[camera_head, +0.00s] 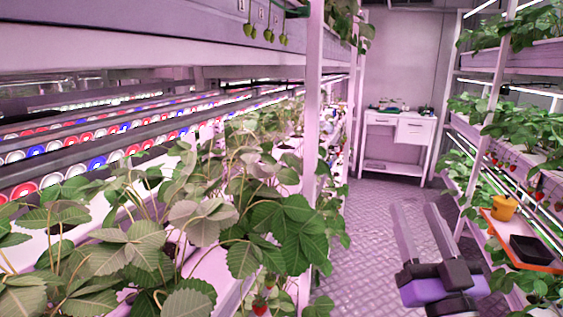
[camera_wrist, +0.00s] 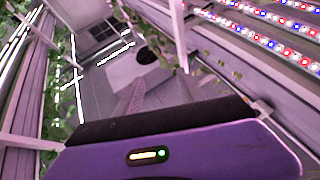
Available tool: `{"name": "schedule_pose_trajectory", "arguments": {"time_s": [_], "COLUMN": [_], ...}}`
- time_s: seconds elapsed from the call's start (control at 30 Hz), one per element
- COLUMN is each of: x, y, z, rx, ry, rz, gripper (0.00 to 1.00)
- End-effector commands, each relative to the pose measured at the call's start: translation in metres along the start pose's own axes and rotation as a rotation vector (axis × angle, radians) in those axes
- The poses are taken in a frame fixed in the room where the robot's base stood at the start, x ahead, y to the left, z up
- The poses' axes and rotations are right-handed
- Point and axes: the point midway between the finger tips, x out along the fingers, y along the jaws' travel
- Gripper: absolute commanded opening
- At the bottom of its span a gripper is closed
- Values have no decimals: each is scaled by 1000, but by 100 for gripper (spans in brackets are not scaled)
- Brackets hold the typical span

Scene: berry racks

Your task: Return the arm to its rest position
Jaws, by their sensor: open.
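My gripper (camera_head: 416,208) is in the lower right of the head view, over the aisle floor. Its two long pale fingers point up and away, spread apart with nothing between them. Its purple and black body is below them. In the wrist view the purple gripper body (camera_wrist: 180,155) fills the bottom. Beyond it that view is tilted and shows racks, light strips and the far wall or ceiling. My gripper looks apart from the plants on both sides.
Plant racks line both sides, with strawberry plants (camera_head: 290,225) close on the left. The aisle floor (camera_head: 385,200) is clear toward a white bench (camera_head: 397,172).

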Motion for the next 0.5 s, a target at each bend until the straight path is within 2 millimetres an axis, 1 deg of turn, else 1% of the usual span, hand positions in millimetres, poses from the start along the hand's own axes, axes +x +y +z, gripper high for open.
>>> {"name": "schedule_pose_trajectory", "arguments": {"time_s": [0.03, 0.07, 0.1, 0.17, 0.2, 0.27, 0.3, 0.47, 0.5], "x": [-23, -35, -52, -76, -93, -118, -134, -198, -214], "y": [1, 2, 3, 4, 4, 4, 4, 0, -2], "z": [13, 18, 25, 33, 38, 44, 48, 56, 58], "rx": [9, 14, 19, 25, 28, 31, 31, 28, 24], "ry": [-24, -33, -45, -64, -78, -99, -115, -180, -200], "rz": [18, 29, 42, 60, 71, 84, 91, 111, 114], "gripper": [47, 47, 47, 47, 47, 47, 47, 47, 47]}}
